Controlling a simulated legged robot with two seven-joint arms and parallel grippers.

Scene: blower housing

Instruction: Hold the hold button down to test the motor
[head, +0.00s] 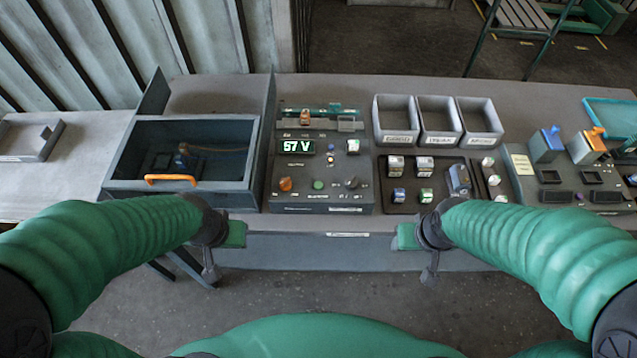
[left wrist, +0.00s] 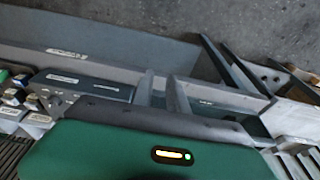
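The control box (head: 322,200) stands on the bench in the head view, with a lit green display (head: 296,146) that seems to read 57 V. Its sloped face carries a round green button (head: 318,184), an orange knob (head: 286,184) and a dark knob (head: 352,183). Labels are too small to read, so I cannot tell which control is the hold button. My left gripper (head: 236,234) is in front of the bench edge, below left of the box, touching no control. Its two grey fingers stand apart in the left wrist view (left wrist: 162,84). My right gripper (head: 409,236) is below right of the box; its fingers are hidden.
An open grey housing (head: 122,160) with an orange handle (head: 170,178) stands left of the box. Three grey bins (head: 393,138) are at the back right. A dark tray (head: 407,205) of small switches and a panel with blue and orange levers (head: 548,143) lie right.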

